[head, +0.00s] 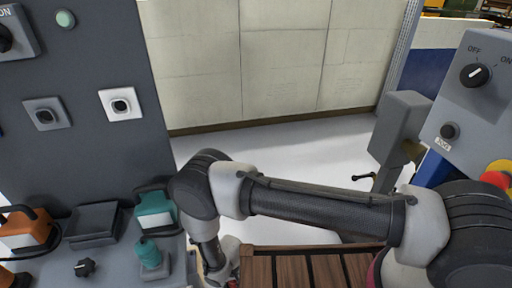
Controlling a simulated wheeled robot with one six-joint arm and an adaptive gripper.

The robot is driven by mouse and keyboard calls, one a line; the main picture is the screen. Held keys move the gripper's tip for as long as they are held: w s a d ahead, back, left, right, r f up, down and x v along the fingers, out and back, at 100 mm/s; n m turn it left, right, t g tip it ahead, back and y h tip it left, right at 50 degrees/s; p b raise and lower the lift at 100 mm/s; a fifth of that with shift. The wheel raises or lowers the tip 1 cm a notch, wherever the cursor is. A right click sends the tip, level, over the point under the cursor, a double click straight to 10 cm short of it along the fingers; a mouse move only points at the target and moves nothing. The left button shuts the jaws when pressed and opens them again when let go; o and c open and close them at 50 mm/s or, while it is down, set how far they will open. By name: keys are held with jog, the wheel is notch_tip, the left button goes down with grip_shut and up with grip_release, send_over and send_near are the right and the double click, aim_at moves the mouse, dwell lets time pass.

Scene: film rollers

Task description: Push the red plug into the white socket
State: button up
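The white socket (120,104) is a square white plate with a dark round opening, on the upright dark grey panel (95,150) at the left. I cannot make out a red plug. A small red spot shows at the bottom edge below my wrist, too little to identify. My arm reaches from the right and bends down at the bottom centre, below and right of the socket and apart from it. My gripper's fingers are outside the picture, so whether it holds anything is hidden.
A grey socket (47,113) sits left of the white one. The bench holds a teal plug-like piece (150,254), a teal cased item (155,211), an orange item (27,230) and a black knob (84,267). A slatted wooden surface (310,268) lies at bottom centre. A control box (478,95) stands right.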

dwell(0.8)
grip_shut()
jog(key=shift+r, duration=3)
